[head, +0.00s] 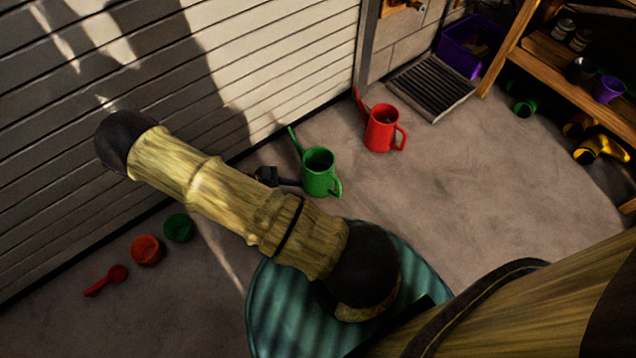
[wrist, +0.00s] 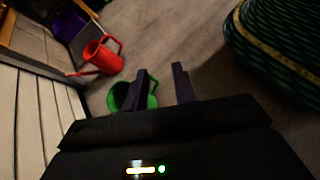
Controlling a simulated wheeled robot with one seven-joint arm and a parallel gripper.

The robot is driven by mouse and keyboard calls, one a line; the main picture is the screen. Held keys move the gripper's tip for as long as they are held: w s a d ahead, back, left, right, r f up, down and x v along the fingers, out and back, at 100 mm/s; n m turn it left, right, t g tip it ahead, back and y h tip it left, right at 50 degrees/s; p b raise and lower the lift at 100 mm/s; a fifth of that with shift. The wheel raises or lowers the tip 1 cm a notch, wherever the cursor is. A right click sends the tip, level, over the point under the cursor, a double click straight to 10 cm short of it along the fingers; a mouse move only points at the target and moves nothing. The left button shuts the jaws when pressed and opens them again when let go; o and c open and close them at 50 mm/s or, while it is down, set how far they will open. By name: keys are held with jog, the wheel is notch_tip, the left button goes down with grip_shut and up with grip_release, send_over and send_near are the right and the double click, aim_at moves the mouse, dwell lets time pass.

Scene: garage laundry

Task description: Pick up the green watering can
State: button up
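The green watering can (head: 320,180) stands upright on the floor in the head view, its spout pointing up and left and its handle at the lower right. My gripper (head: 283,181) is low, just left of the can, partly hidden by my arm. In the wrist view, my gripper (wrist: 162,76) has its two dark fingers apart. The green can (wrist: 118,97) shows behind and beside the left finger, with a little green visible between the fingers. I cannot tell whether a finger touches it.
A red watering can (head: 381,129) stands behind and right of the green one. A dark grate (head: 432,88), a purple bin (head: 462,58) and wooden shelves (head: 575,65) are beyond. A slatted door (head: 290,60) rises at left. Small red and green items (head: 146,250) lie lower left.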

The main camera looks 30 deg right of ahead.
jog(key=w+d+f+n+t+h+b, duration=0.1)
jog(key=d+f+n+t+h+b, duration=0.1)
jog(key=f+b, duration=0.5)
jog(key=w+d+f+n+t+h+b, duration=0.1)
jog(key=f+n+t+h+b, duration=0.3)
jog(key=f, duration=1.2)
jog(key=d+n+b, duration=0.1)
jog(key=n+b, duration=0.1)
jog(key=b, duration=0.2)
jog(key=shift+w+d+f+h, duration=0.3)
jog(key=shift+w+f+h, duration=0.1)
jog(key=shift+d, duration=0.15)
jog(key=w+d, duration=0.1)
jog(key=d, duration=1.1)
jog(key=shift+b, duration=0.35)
jog(key=d+b, duration=0.1)
jog(key=d, duration=0.4)
jog(key=shift+w+f, duration=0.1)
